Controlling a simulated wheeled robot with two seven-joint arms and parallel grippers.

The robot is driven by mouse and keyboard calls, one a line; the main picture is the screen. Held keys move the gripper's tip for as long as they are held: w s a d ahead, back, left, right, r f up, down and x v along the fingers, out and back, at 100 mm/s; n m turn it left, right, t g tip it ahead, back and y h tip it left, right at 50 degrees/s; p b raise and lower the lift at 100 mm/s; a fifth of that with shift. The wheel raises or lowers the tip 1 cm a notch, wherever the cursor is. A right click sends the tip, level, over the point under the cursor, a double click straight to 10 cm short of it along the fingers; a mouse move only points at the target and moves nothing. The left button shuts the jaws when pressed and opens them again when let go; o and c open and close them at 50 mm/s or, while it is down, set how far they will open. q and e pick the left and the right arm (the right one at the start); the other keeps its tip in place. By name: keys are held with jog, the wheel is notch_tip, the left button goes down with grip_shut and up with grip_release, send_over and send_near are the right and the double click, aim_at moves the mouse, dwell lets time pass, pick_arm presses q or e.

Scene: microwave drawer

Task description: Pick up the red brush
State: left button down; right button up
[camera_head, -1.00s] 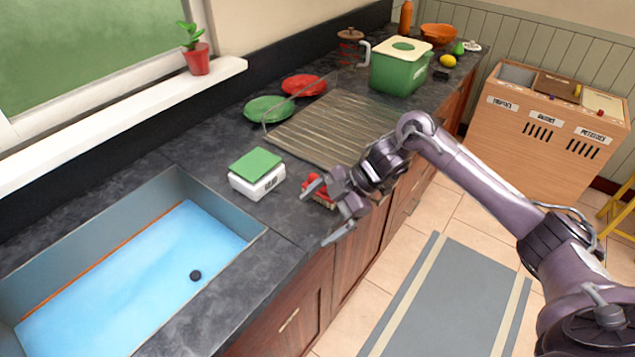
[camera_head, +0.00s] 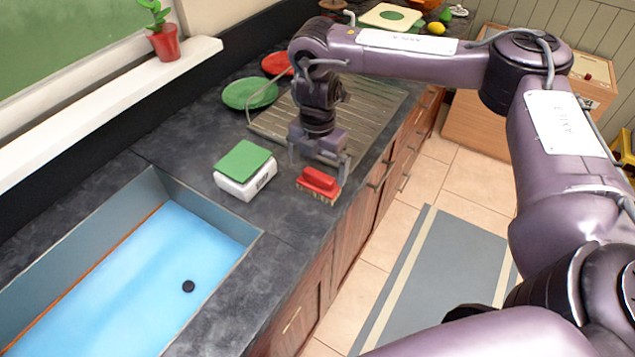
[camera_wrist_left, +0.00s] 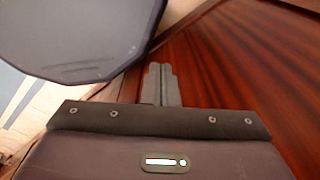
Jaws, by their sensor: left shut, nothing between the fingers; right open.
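The red brush (camera_head: 319,182) lies on the dark counter near its front edge, bristles down, to the right of the white scale. My right gripper (camera_head: 318,177) is open and points down over the brush. One finger shows behind its left end and the other at its right end. I cannot tell whether the fingers touch it. My left gripper is outside the head view. In the left wrist view its fingers (camera_wrist_left: 160,85) are shut together with nothing between them, in front of reddish-brown wood.
A white scale with a green top (camera_head: 244,168) stands left of the brush. The sink (camera_head: 205,215) is at the left front. A ribbed drying rack (camera_head: 370,105) lies behind my right gripper, with a green plate (camera_head: 250,93) at its left. Cabinet handles (camera_head: 380,175) line the counter front.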

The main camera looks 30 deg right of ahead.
aim_at(319, 174)
jog(key=shift+f, duration=0.6)
jog(key=f, duration=0.4)
jog(key=shift+w+d+p, duration=0.2)
jog(key=shift+d+p, duration=0.1)
jog(key=shift+p, duration=0.05)
jog(key=shift+f, duration=0.35)
jog(key=shift+c, duration=0.4)
jog(key=c, duration=0.6)
jog(key=shift+c, duration=0.2)
jog(key=shift+r, duration=0.1)
